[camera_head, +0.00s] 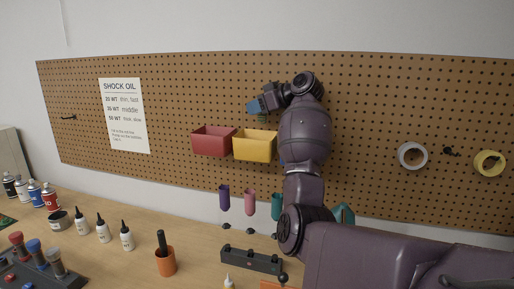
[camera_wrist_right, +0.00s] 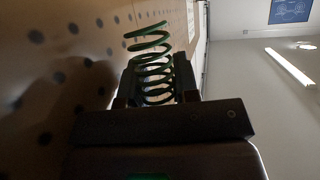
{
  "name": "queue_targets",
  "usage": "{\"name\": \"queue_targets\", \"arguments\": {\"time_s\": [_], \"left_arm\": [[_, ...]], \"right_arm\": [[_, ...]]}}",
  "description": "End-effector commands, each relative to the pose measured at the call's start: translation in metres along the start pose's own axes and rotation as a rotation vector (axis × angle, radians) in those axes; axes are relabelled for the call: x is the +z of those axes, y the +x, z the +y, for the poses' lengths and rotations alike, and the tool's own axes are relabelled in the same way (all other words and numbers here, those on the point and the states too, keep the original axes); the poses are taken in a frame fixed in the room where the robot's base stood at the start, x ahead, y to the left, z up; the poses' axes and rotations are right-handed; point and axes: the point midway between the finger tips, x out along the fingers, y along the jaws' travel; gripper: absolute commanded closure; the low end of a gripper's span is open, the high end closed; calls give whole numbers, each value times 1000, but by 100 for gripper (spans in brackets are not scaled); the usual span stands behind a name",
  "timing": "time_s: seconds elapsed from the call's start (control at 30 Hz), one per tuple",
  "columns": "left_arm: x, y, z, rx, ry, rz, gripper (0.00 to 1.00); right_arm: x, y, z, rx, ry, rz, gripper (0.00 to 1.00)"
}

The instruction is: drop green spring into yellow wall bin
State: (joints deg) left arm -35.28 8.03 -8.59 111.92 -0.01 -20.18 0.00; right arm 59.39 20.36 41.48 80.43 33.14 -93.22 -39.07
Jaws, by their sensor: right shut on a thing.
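The green spring (camera_wrist_right: 150,68) is a coil held between the fingers of my right gripper (camera_wrist_right: 157,85), which is shut on it, in the right wrist view. In the head view, my right gripper (camera_head: 262,107) is in front of the pegboard, just above the yellow wall bin (camera_head: 256,150). A bit of the green spring (camera_head: 263,120) shows below the gripper, over the bin's opening and apart from it. The bin's inside is mostly hidden. My left gripper is not in view.
A red wall bin (camera_head: 212,143) hangs directly left of the yellow one on the pegboard (camera_head: 350,90). Purple, pink and teal holders (camera_head: 250,203) hang below. Tape rolls (camera_head: 412,155) hang at right. Bottles and an orange cup (camera_head: 165,262) stand on the bench.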

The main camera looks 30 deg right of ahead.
Motion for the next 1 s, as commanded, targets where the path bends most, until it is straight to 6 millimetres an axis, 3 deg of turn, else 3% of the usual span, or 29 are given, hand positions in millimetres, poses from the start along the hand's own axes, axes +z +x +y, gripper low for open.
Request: {"name": "queue_targets", "arguments": {"time_s": [0.33, 0.37, 0.53, 0.87, 1.0], "left_arm": [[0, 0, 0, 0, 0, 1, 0], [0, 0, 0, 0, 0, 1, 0], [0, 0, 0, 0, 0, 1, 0], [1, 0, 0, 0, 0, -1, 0], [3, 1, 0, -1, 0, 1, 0]], "right_arm": [[5, 2, 0, 1, 0, -1, 93], [5, 2, 0, 1, 0, -1, 67], [5, 2, 0, 1, 0, -1, 41], [4, 0, 1, 2, 0, 0, 41], [5, -11, 1, 4, -2, 1, 41]]}}
